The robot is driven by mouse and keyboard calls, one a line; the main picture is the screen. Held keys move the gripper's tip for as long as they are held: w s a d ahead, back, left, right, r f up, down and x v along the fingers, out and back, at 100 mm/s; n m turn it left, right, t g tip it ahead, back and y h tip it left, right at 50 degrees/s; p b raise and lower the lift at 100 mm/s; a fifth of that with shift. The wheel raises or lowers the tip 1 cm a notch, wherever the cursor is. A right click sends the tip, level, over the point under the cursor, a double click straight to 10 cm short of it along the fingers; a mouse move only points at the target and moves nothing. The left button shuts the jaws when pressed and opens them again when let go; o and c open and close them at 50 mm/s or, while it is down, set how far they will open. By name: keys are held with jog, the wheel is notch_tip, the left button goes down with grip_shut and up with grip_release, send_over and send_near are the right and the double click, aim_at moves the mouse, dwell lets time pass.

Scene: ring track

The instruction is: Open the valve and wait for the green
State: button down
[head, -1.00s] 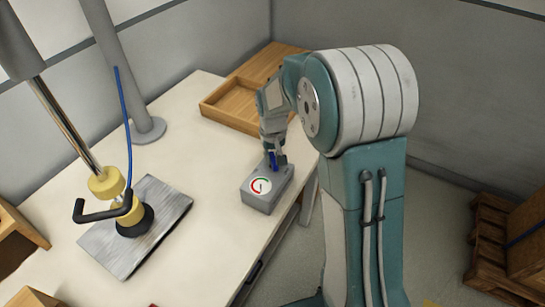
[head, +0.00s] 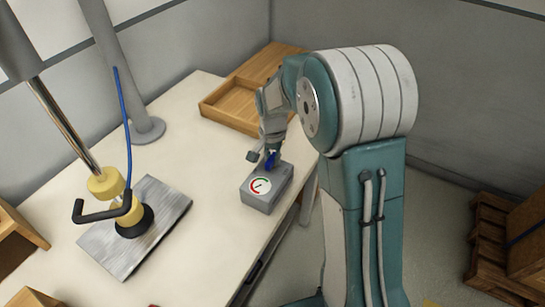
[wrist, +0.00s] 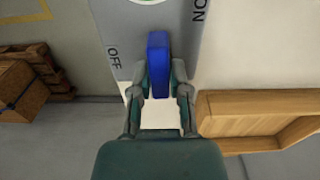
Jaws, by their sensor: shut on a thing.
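The valve is a grey box (head: 266,190) near the table's right edge in the head view. A round white gauge (head: 260,186) with a red and green arc is on its top; I cannot read its needle surely. The blue handle (head: 271,161) sits on the box beside the gauge. In the wrist view the blue handle (wrist: 158,65) lies between the OFF and ON labels, roughly in line with my gripper. My gripper (wrist: 158,82) is shut on it, one finger on each side. Only the gauge's edge shows at the top of the wrist view.
A wooden tray (head: 232,105) stands behind the box on the white table (head: 190,237). A yellow press-like tool (head: 115,195) with a black handle stands over a metal plate (head: 100,240) at the left. Wooden pallets (head: 487,240) are on the floor at the right.

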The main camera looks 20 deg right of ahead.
aim_at(271, 156)
jog(key=shift+s+f+m, duration=0.1)
jog(key=shift+f+m, duration=0.05)
jog(key=shift+m, duration=0.15)
jog(key=c, duration=0.6)
grip_release()
jog(key=shift+a, duration=0.1)
notch_tip(271, 156, up, 12)
jog(key=shift+a, duration=0.1)
dwell(0.3)
